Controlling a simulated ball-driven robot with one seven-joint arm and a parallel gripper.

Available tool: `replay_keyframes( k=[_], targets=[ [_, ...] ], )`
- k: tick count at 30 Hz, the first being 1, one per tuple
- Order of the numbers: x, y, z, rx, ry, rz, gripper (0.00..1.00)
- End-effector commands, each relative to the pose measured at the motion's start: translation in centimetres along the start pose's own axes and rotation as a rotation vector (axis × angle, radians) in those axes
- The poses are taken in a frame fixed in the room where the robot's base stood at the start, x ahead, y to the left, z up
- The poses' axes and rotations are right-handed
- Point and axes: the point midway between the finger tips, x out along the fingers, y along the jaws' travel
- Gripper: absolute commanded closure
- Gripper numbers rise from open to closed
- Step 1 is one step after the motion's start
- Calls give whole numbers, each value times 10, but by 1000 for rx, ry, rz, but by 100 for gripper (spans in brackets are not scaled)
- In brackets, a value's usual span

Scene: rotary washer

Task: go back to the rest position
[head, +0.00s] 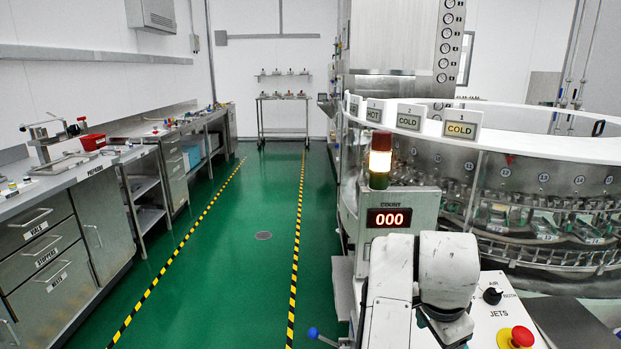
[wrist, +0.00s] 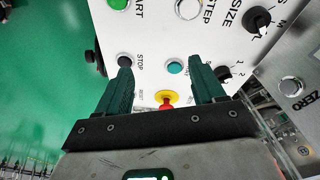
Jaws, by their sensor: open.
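My gripper (wrist: 163,80) shows in the wrist view with its two dark green fingers spread apart. It is open and nothing is between the fingers. Its fingers lie in front of a white control panel (wrist: 185,25). A teal button (wrist: 175,67) shows between the fingertips, and a black STOP button (wrist: 125,60) is by the left fingertip. A red and yellow knob (wrist: 166,99) shows between the fingers lower down. I cannot tell whether the fingertips touch the panel. In the head view my arm is in front of the machine, and the gripper is hidden.
The rotary washer (head: 545,140) fills the right side. Its counter box (head: 405,219) reads 000 under a lit signal lamp (head: 380,160). A red emergency stop (head: 516,337) and a JETS knob (head: 492,296) are right of my arm. The green floor aisle (head: 230,260) is clear; cabinets (head: 50,255) line the left.

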Motion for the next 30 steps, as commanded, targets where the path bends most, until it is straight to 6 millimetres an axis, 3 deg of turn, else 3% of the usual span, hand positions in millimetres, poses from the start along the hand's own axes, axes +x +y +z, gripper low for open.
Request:
replay_keyframes(
  k=[8,11,17,23,30],
  targets=[
    [32,44,-29,-148,65,13,31],
    [49,70,-39,-241,89,25,31],
    [83,141,-49,-501,105,54,31],
    [108,219,-32,-774,49,69,31],
    [116,313,20,-1073,-97,30,31]
  ],
)
